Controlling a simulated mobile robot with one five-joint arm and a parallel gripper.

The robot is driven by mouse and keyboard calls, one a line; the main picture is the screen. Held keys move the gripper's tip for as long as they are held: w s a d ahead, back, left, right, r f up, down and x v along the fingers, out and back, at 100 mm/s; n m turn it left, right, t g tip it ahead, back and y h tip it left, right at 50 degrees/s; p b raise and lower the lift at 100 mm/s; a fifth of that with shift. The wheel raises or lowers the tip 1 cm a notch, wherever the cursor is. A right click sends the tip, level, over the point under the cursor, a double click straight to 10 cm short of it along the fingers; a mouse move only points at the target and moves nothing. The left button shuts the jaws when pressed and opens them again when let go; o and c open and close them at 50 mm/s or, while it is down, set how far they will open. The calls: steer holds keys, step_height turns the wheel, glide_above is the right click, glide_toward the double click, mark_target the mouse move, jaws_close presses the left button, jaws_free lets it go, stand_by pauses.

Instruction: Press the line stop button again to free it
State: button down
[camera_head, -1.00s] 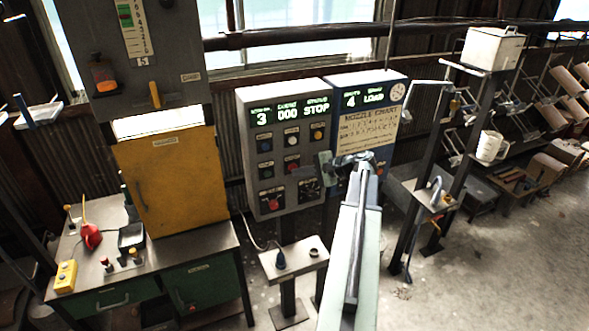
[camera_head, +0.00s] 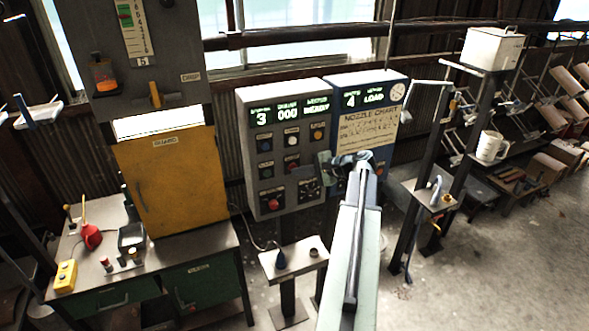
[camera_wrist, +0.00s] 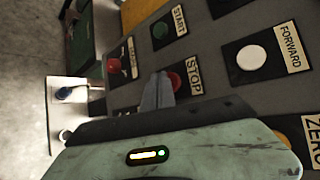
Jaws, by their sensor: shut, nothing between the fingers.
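The grey control panel (camera_head: 285,150) stands ahead, with buttons and a lit display. Its third word appears to read READY. The red button by the STOP label (camera_wrist: 194,77) shows in the wrist view (camera_wrist: 178,80), partly hidden by my fingers. It also shows in the head view (camera_head: 292,167). My gripper (camera_wrist: 160,78) is shut and empty, its tips close beside that red button; whether they touch cannot be told.
A green button labelled START (camera_wrist: 160,30), a white FORWARD button (camera_wrist: 251,57) and a larger red button (camera_wrist: 115,66) lie around the fingers. A blue nozzle chart panel (camera_head: 368,120) adjoins on the right. A small stand (camera_head: 293,262) is below. A yellow guard (camera_head: 170,185) is left.

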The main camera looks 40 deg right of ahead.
steer(key=shift+s, duration=0.1)
steer(key=s, duration=0.1)
steer(key=s+a, duration=0.1)
steer(key=s, duration=0.1)
steer(key=s+a, duration=0.1)
steer(key=s, duration=0.1)
steer(key=shift+s+a, duration=0.1)
steer(key=shift+s, duration=0.15)
stand_by(0.3)
